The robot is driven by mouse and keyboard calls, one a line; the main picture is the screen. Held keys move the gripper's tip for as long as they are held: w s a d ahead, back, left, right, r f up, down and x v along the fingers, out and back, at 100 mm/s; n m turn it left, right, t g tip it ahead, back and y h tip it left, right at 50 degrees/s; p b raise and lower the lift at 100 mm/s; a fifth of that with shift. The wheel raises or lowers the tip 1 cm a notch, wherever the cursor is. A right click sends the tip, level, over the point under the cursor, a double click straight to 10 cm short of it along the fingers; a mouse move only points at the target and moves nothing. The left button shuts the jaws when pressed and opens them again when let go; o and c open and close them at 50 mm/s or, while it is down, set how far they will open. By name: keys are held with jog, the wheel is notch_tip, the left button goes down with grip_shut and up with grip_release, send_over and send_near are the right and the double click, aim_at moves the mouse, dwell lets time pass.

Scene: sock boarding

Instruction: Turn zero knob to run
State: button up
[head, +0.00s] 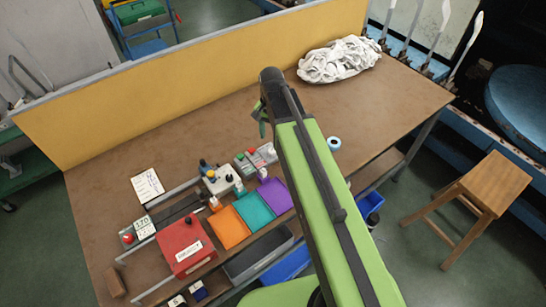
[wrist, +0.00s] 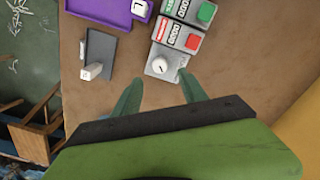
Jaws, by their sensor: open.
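The likely zero knob (wrist: 159,66) is a round white knob with a dark mark, on a grey plate at the end of a counter unit (wrist: 177,36) in the wrist view. My gripper (wrist: 162,80) is open and empty. Its two green fingers point toward the knob, which shows just beyond and between the tips; I cannot tell the height gap. In the head view my gripper (head: 263,120) hangs above the table, behind the counter unit (head: 257,158). The knob's setting is too small to read.
Purple (head: 275,194), teal (head: 254,211) and orange (head: 229,227) trays and a red box (head: 185,246) stand at the front left. A dark tray (wrist: 100,45) with a white piece lies left of the knob. White cloth (head: 340,60) lies at the back. The table's right side is mostly clear.

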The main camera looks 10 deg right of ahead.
aim_at(272, 150)
notch_tip(272, 150, down, 8)
jog(key=b, duration=0.6)
jog(key=shift+r, duration=0.1)
jog(key=shift+w, duration=0.1)
grip_shut()
